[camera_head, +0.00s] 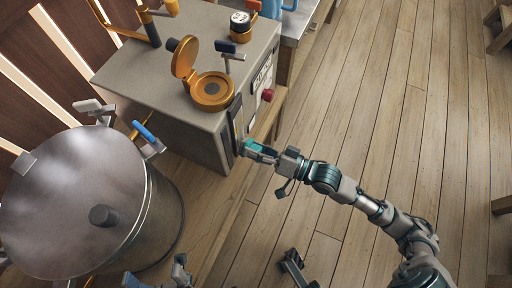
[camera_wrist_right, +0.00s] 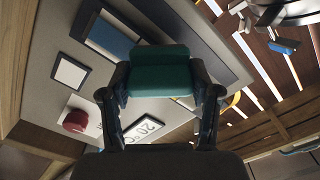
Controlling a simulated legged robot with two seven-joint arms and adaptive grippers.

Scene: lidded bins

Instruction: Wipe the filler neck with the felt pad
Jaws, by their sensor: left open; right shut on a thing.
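The filler neck (camera_head: 211,90) is a gold round fitting on top of the grey box, with its hinged gold lid (camera_head: 184,57) standing open. My right gripper (camera_head: 262,150) is shut on a teal block, which looks like the felt pad (camera_wrist_right: 160,70), in front of the box's front face and below the neck. The pad sits between both fingers in the right wrist view; whether it touches the box is unclear. My left gripper (camera_head: 157,279) is open at the bottom edge near the drum, partly cut off, and looks empty.
The grey box (camera_head: 135,75) has a red knob (camera_head: 267,95) and a label on its front. A large lidded metal drum (camera_head: 75,200) with clamps stands at left. Wooden floor is open at right.

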